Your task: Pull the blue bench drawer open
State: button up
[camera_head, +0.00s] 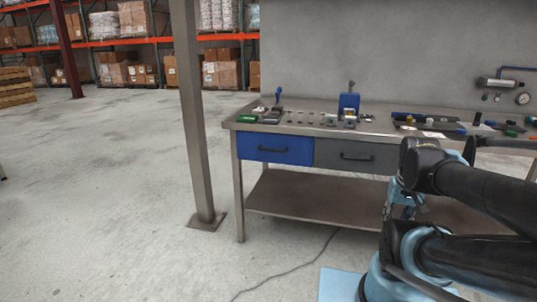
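The blue bench drawer (247,146) is at the left of the workbench front, just under the top. Its front looks flush with the grey drawer beside it, so it appears closed. What seems to be my gripper (401,205) hangs below the arm's bend, small and partly hidden by my arm links. I cannot make out its fingers.
A grey drawer (357,156) with its own handle adjoins on the right. Small parts and tools lie on the bench top (243,117). A steel post (194,120) stands on the floor left of the bench. A cable (285,272) runs across the floor. The floor before the blue drawer is otherwise clear.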

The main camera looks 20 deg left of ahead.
aim_at(282, 136)
jog(key=u, duration=0.3)
jog(key=i, duration=0.9)
jog(key=z, duration=0.15)
